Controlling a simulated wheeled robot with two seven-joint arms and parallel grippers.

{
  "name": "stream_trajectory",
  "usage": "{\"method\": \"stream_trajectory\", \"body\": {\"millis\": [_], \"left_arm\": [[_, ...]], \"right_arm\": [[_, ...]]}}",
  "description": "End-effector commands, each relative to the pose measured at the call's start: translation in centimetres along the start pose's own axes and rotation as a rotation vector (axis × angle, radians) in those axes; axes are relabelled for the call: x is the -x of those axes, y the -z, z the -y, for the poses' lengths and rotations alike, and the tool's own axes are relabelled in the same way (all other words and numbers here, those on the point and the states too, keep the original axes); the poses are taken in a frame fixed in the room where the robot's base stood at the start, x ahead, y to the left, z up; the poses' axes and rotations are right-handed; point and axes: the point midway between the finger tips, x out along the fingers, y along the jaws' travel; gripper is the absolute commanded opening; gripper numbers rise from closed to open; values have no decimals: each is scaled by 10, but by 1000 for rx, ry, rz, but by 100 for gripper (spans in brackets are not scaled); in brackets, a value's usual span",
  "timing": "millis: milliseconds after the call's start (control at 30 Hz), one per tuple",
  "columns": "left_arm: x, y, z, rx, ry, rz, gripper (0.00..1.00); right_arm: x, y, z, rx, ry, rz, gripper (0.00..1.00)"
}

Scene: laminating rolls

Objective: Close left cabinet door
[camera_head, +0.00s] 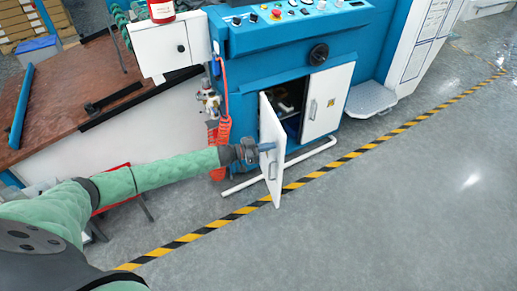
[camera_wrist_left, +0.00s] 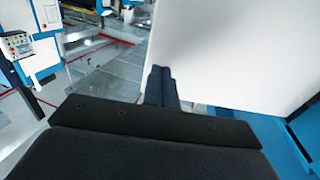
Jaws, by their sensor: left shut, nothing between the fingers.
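The left cabinet door (camera_head: 272,178) is a white panel that stands wide open, swung out from the blue machine's cabinet (camera_head: 292,98). It has a grey handle on its face. The right cabinet door (camera_head: 326,102) is white and closed. My left gripper (camera_head: 266,147) is shut and empty, at the left door, with its fingertips by the door's face. In the left wrist view the shut fingers (camera_wrist_left: 160,82) lie against or just in front of the white door panel (camera_wrist_left: 235,50); I cannot tell whether they touch. My right gripper is not in view.
An orange coiled hose (camera_head: 220,135) hangs left of the cabinet opening. A white floor rail (camera_head: 245,186) runs in front of the machine. A grey metal step (camera_head: 370,99) stands to the right. The floor beyond the yellow-black line (camera_head: 225,221) is clear.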

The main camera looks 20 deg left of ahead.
Motion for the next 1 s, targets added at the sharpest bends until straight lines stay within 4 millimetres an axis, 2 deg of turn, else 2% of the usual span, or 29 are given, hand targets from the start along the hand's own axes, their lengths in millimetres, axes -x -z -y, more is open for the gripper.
{"method": "stream_trajectory", "body": {"millis": [200,733,1000], "left_arm": [[-13,0,0,0,0,0,0],[-18,0,-1,1,11,0,0],[-42,1,-4,5,83,-3,0]], "right_arm": [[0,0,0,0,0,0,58],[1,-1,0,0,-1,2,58],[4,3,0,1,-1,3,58]]}}
